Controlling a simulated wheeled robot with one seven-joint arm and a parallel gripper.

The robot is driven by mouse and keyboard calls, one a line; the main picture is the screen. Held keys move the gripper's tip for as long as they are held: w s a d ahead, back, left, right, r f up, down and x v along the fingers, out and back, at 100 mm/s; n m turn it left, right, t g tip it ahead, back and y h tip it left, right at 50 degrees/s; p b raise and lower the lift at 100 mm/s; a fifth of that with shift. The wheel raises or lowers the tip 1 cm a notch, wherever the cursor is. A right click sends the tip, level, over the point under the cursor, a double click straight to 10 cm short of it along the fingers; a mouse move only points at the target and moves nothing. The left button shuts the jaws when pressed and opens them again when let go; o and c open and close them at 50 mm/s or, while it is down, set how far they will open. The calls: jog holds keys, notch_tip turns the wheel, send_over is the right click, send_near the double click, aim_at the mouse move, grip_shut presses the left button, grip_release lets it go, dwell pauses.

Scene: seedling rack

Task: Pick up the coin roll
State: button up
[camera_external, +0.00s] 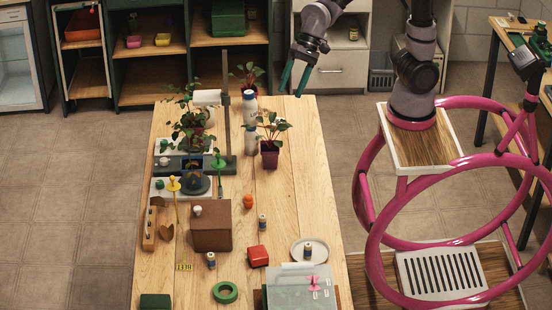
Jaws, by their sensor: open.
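Several small upright cylinders with pale and dark bands are on or above the wooden table (315,180). One cylinder (262,222) stands right of the brown box, one (210,260) stands in front of the box, and one (308,250) is on a white plate (296,243). They are too small for me to tell which, if any, is the coin roll. My gripper (291,84) is open and empty, with its green fingers pointing down near the table's far edge, well away from these cylinders.
A brown box (212,238), an orange-red block (257,256), a green ring (225,292) and a grey clipboard-like sheet (300,290) crowd the near half. Potted plants, including one in a purple pot (269,158), and white bottles (250,108) stand farther back. The table's right side is mostly clear.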

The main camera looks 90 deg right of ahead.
jog(key=w+a+f+m, duration=0.3)
jog(key=w+a+f, duration=0.1)
jog(key=f, duration=0.3)
jog(key=m+g+h, duration=0.2)
jog(key=m, duration=0.7)
send_near(262, 220)
jog(key=f, duration=0.2)
jog(key=w+f, duration=0.1)
jog(key=f, duration=0.1)
jog(key=shift+f, duration=0.3)
jog(key=shift+x, duration=3.05)
jog(key=shift+s, duration=0.15)
jog(key=shift+c, duration=0.3)
grip_shut()
